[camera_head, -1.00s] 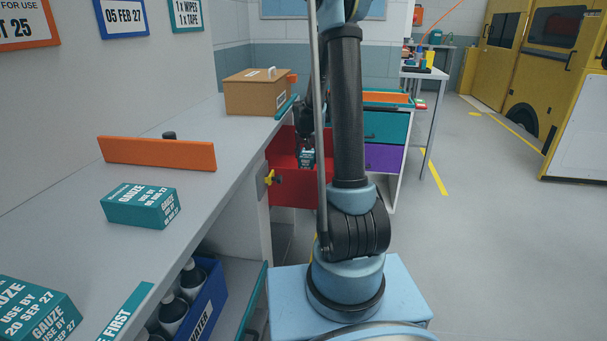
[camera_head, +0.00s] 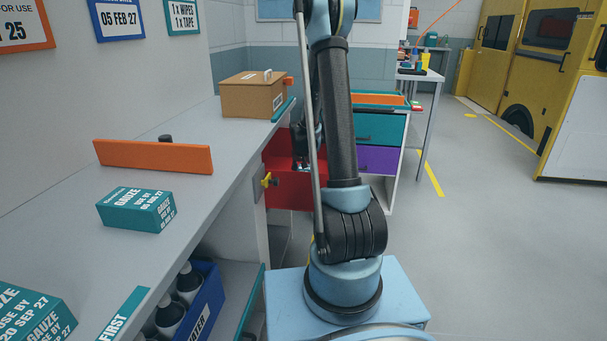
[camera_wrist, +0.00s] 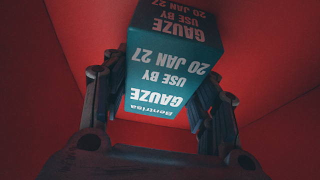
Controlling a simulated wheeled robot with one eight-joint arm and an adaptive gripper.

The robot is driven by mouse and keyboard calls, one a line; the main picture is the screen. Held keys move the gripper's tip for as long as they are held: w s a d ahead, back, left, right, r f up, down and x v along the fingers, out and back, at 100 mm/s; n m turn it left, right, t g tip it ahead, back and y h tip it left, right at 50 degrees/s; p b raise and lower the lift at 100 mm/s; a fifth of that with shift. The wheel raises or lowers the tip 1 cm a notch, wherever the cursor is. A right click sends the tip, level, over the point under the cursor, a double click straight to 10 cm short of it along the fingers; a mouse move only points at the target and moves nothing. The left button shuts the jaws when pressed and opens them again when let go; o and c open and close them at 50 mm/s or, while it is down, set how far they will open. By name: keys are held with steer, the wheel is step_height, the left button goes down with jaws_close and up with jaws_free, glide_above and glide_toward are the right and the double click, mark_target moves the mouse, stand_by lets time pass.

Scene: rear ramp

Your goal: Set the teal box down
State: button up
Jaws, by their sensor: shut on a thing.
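The teal gauze box (camera_wrist: 168,62), printed "USE BY 20 JAN 27", is between the two fingers of my gripper (camera_wrist: 163,88) in the wrist view. My gripper is shut on it. Red surfaces surround the box there. In the head view my gripper (camera_head: 301,148) reaches down into the red drawer (camera_head: 291,190) beyond the counter's end. Only a small bit of the box shows there, above the drawer's front. I cannot tell whether the box touches the drawer's floor.
Another teal gauze box (camera_head: 136,210) and an orange divider (camera_head: 153,157) stand on the grey counter (camera_head: 60,222). A cardboard box (camera_head: 252,98) is at its far end. A cabinet with teal (camera_head: 380,128) and purple drawers stands right of the red drawer. The floor at right is open.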

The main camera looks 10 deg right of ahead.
steer(key=o, duration=1.2)
steer(key=shift+c, duration=0.2)
steer(key=shift+r, duration=0.1)
steer(key=v, duration=1.1)
steer(key=shift+s+r, duration=0.2)
steer(key=shift+r, duration=0.15)
